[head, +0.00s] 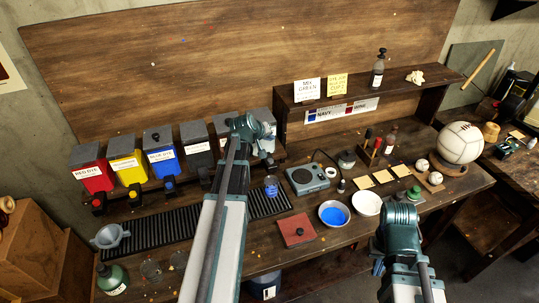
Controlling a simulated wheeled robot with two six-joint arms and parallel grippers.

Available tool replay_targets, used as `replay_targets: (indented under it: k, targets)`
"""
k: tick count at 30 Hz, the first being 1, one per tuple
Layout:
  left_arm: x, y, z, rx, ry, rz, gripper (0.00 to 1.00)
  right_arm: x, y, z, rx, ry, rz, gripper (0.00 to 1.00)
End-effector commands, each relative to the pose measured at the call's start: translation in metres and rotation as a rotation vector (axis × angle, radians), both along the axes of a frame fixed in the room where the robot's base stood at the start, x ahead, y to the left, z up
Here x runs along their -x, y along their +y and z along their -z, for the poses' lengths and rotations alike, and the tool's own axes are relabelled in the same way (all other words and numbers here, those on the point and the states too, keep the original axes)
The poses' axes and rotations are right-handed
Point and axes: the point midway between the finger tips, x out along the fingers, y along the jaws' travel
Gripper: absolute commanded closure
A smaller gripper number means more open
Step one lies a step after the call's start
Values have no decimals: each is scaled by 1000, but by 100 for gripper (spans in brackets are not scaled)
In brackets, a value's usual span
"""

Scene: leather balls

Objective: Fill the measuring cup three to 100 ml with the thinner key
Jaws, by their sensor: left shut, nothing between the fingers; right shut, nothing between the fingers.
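A row of dispensers stands at the back left: red (91,172), yellow (126,165), blue (160,155) and grey (197,146). Small keys show below them, including a blue one (169,183). Labels on the grey dispensers are too small or hidden to read, so I cannot tell which is thinner. A clear cup with blue contents (271,187) stands on the black ribbed mat. Two clear cups (151,271) (178,260) stand at front left. Cup numbers are unreadable. My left gripper (266,155) is shut and empty before the rightmost dispenser. My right gripper (400,216) is shut and empty at front right.
The black ribbed mat (160,229) runs along the bench, with a grey funnel (109,237) at its left end. A scale (310,178), a blue-filled bowl (334,215), a white bowl (367,204) and a red pad (296,230) lie mid-bench. My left arm hides part of the mat.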

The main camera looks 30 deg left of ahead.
Motion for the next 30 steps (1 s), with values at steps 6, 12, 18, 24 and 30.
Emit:
replay_targets:
  k: [6,12,18,24,30]
  targets:
    - [0,1,-1,1,-2,-4,100,0,0,0,0,0,0,100]
    - [0,1,0,0,-1,-2,100,0,0,1,0,0,0,100]
    - [0,1,9,0,-1,-2,100,0,0,10,0,0,1,100]
    - [0,1,30,0,-1,-2,100,0,0,30,0,-1,2,100]
    - [0,1,58,0,-1,-2,100,0,0,59,0,-2,-1,100]
